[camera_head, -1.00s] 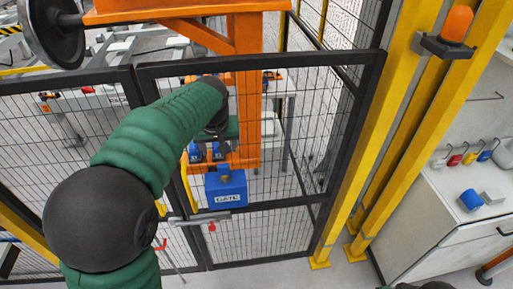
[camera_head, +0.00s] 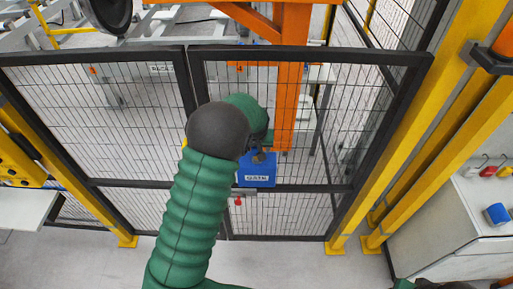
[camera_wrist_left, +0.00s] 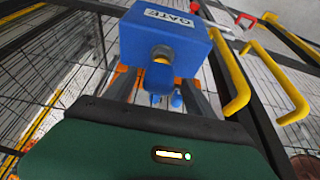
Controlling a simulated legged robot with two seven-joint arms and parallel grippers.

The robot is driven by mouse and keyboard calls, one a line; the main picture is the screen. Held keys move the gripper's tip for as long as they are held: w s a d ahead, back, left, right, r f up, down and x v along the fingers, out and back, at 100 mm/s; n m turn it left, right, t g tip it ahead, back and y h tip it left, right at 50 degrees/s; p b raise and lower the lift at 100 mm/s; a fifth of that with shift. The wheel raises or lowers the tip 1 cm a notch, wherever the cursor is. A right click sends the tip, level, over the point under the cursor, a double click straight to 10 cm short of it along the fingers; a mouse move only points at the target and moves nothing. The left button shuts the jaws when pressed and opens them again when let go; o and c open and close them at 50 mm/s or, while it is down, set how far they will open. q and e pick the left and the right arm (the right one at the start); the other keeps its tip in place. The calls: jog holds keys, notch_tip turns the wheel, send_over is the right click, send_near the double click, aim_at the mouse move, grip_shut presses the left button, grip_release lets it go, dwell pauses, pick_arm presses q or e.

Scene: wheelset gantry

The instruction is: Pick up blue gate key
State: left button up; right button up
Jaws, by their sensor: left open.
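The blue box (camera_head: 257,170) marked GATE sits on the gate's frame in the head view. It fills the top middle of the left wrist view (camera_wrist_left: 170,38). A small blue and yellow piece (camera_wrist_left: 159,72), which looks like the gate key, sticks out of a round grey collar on the box. My left gripper (camera_wrist_left: 160,88) is open. Its two grey fingers lie either side of this piece, apparently without gripping it. In the head view my left gripper (camera_head: 262,154) is at the top of the box, mostly hidden by my arm. My right gripper is not visible.
The black mesh gate (camera_head: 340,120) stands in front, with yellow posts (camera_head: 420,120) at right. In the left wrist view a yellow handle (camera_wrist_left: 285,85) is close to the right of the box. A white cabinet (camera_head: 475,220) with a blue cup (camera_head: 497,214) stands at right.

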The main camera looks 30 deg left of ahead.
pick_arm(q)
jog(key=shift+w+f, duration=0.1)
jog(key=shift+d, duration=0.2)
jog(key=c, duration=0.7)
grip_shut()
jog(key=shift+a, duration=0.1)
